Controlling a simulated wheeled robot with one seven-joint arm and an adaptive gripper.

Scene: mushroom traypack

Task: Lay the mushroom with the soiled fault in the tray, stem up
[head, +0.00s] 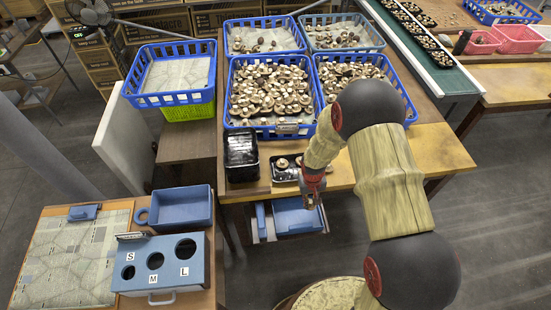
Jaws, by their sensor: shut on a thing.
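My gripper (311,201) points down at the front edge of the wooden table, just right of and in front of a small black tray (286,178). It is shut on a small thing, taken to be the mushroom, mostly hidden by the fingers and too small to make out. Its soiled mark and which way its stem faces cannot be told. The black tray lies on the table and holds a few mushrooms (282,163) near its back; my gripper and arm cover its right part.
A stack of black trays (241,155) stands left of the tray. Blue crates (268,132) full of mushrooms stand behind. A conveyor (437,60) with filled trays runs at right. A blue sizing box (160,262) marked S, M, L and a blue bin (181,208) are at lower left.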

